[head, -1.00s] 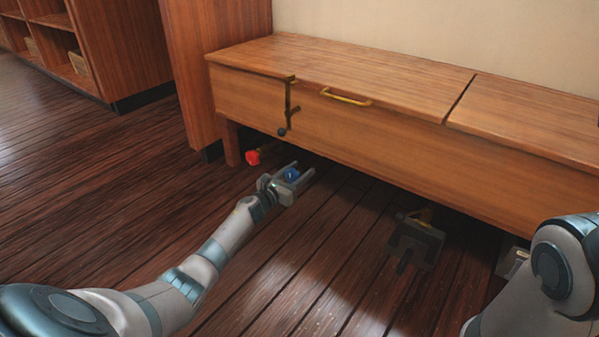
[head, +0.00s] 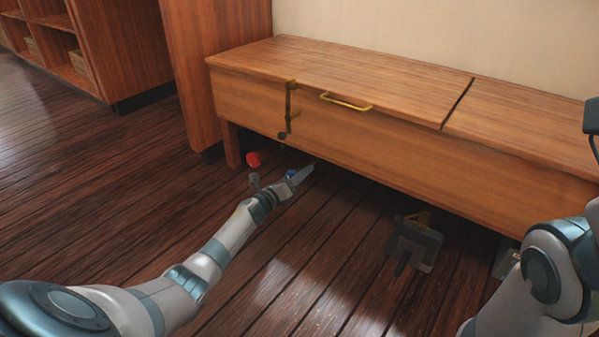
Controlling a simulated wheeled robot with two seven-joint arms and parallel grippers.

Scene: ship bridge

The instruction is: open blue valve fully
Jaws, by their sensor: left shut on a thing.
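The blue valve (head: 290,174) shows as a small blue patch under the front edge of the wooden bench, low near the floor. Most of it is hidden by my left gripper (head: 294,179), which is shut on it. The gripper is rolled so that one finger lies across the near side of the valve. My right arm stands at the right edge. A dark part at the picture's edge seems to be my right gripper (head: 592,122), cut off, and its jaws cannot be made out.
A red valve (head: 254,159) sits just left of the blue one. The wooden bench (head: 400,150) overhangs both, with a latch (head: 289,108) and a yellow handle (head: 346,102) on it. A dark grey fixture (head: 414,243) stands right on the floor. Floor in front is clear.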

